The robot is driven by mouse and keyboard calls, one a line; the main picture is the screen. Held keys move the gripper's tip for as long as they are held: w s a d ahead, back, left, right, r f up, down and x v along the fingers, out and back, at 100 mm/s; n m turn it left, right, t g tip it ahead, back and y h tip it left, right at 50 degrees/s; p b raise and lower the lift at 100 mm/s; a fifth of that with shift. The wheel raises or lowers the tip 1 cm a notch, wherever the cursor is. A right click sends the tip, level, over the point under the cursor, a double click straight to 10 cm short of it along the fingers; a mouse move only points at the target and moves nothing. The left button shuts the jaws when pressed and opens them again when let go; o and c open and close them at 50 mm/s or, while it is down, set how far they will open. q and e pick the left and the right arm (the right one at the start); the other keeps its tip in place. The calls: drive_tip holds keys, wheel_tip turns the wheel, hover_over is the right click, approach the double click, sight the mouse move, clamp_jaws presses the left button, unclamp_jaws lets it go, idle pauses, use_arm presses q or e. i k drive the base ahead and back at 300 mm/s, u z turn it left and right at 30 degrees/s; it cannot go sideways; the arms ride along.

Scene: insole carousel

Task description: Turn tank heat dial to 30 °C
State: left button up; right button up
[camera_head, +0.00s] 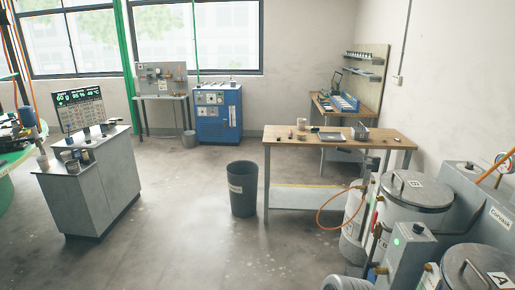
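Two grey lidded tanks stand at the right, tank B (413,194) behind and tank A (480,265) at the bottom right corner, cut off by the frame. A grey control box (404,255) stands between them with a lit green lamp and a small dark knob (418,228) on top. Another grey box with a label and a dark knob on top stands behind at the right edge (480,200). I cannot tell which knob is the heat dial, and no dial markings are readable. Neither of my grippers is in view.
A wooden-topped workbench (400,140) stands beyond the tanks, with a dark bin (243,190) beside it. An orange hose (322,215) loops near tank B. A grey console (90,190) with a display stands left. The middle floor is clear.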

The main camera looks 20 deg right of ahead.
sight(470, 166)
drive_tip(key=u, duration=0.05)
drive_tip(key=i, duration=2.05)
drive_tip(key=z, duration=0.6)
drive_tip(key=i, duration=1.8)
drive_tip(key=z, duration=1.85)
drive_tip(key=i, duration=0.95)
drive_tip(key=z, duration=0.8)
